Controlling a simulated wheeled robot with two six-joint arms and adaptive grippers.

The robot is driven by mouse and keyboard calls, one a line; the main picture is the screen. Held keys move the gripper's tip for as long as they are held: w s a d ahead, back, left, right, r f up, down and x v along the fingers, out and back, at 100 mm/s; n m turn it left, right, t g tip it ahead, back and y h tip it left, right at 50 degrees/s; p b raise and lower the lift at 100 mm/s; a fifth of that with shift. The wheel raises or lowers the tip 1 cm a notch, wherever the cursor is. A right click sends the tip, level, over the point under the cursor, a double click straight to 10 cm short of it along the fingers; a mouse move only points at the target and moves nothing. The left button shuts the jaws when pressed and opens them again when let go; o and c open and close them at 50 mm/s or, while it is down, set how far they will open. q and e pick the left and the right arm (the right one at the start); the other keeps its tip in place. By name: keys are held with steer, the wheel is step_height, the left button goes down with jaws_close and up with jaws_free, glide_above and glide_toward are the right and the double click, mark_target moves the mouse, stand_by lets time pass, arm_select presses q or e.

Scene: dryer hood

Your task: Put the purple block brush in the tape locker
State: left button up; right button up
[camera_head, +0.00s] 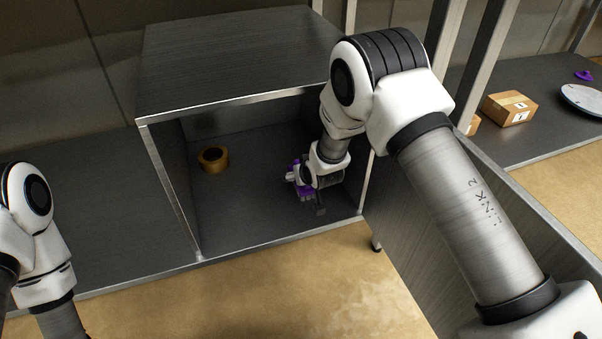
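The open-fronted locker (245,115) is a dark box with pale metal edges, and a tan tape roll (213,158) stands on its floor at the left. My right arm reaches into the locker from the right. My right gripper (314,199) is low inside, near the right wall. The purple block brush (304,193) is right at this gripper, partly covered by it and the wrist. I cannot tell whether the fingers are closed on it or whether it rests on the floor. My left arm shows at the left edge; its gripper is out of frame.
The locker's door (440,240) is swung open to the right, beneath my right arm. A cardboard box (509,108), a pale round object (584,98) and a small purple item (584,75) are on the right shelf. The counter left of the locker (90,200) is bare.

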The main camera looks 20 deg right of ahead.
steer(key=shift+r, duration=0.35)
steer(key=p+v, duration=0.6)
steer(key=v, duration=0.6)
steer(key=s+f+g, duration=0.1)
steer(key=s+f, duration=0.2)
steer(key=s+d+f+g, duration=0.1)
steer(key=s+f, duration=0.1)
steer(key=s, duration=0.1)
steer(key=s+d+f, duration=0.1)
steer(key=s+f, duration=0.2)
steer(key=shift+s+f+g, duration=0.2)
steer(key=shift+f+g, duration=0.15)
steer(key=shift+g, duration=0.05)
steer(key=s+d+f+g, duration=0.1)
steer(key=s+f+g, duration=0.2)
steer(key=s, duration=0.9)
steer(key=s+d+f+g, duration=0.1)
steer(key=s+f+g, duration=0.2)
steer(key=s, duration=1)
step_height(320, 180, down, 2)
steer(key=shift+d+f+m, duration=0.1)
steer(key=shift+d+m, duration=0.05)
steer(key=shift+m, duration=0.25)
